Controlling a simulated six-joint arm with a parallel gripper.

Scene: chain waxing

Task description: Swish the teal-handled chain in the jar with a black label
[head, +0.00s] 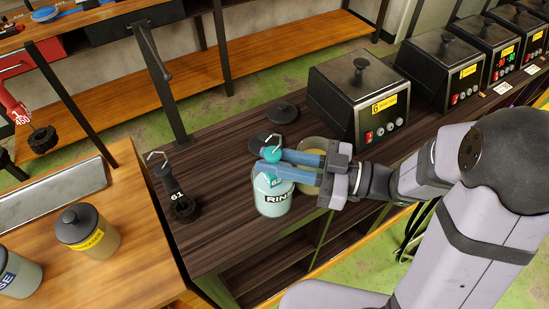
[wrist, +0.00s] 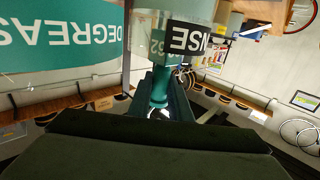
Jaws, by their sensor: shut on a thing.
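My gripper (head: 268,161) is shut on the teal handle (head: 273,148) of a chain, directly over a glass jar. In the wrist view the handle (wrist: 159,88) sits between the finger pads of my gripper (wrist: 162,102). A pale hook sticks up above the handle. A teal tag (head: 277,181) shows at the mouth of the rinse jar (head: 272,205), which holds pale bluish liquid. The jar's black label (wrist: 196,38) with white letters shows in the wrist view. The chain itself is not clearly seen, so its depth in the jar cannot be told.
A jar of tan liquid (head: 312,149) stands close behind the rinse jar. Black lids lie nearby. A black-handled chain tagged 61 (head: 174,190) is to the left. Black waxing pots (head: 360,90) line the right. A yellow-labelled jar (head: 82,233) stands on the left table.

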